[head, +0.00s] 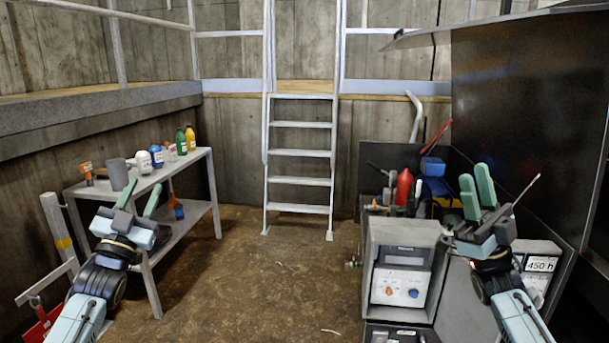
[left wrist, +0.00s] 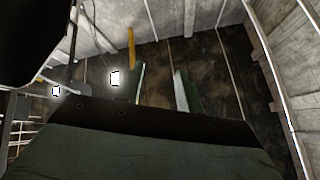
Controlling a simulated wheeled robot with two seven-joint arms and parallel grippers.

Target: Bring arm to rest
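My left gripper (head: 139,196) is raised at the left, in front of the shelf table, with its two green fingers apart and nothing between them. In the left wrist view its fingers (left wrist: 163,90) also stand apart and empty, with wall and ceiling beyond them. My right gripper (head: 477,190) is raised at the right, in front of the machine, with its green fingers pointing up. Its fingers stand close together with a narrow gap, and no held thing shows between them.
A grey shelf table (head: 185,168) at the left bears several bottles and tools. A control cabinet (head: 402,262) stands at the right below several tools and a red bottle (head: 403,187). A ladder (head: 301,153) leads up at the back. The brown floor (head: 260,270) between is mostly free.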

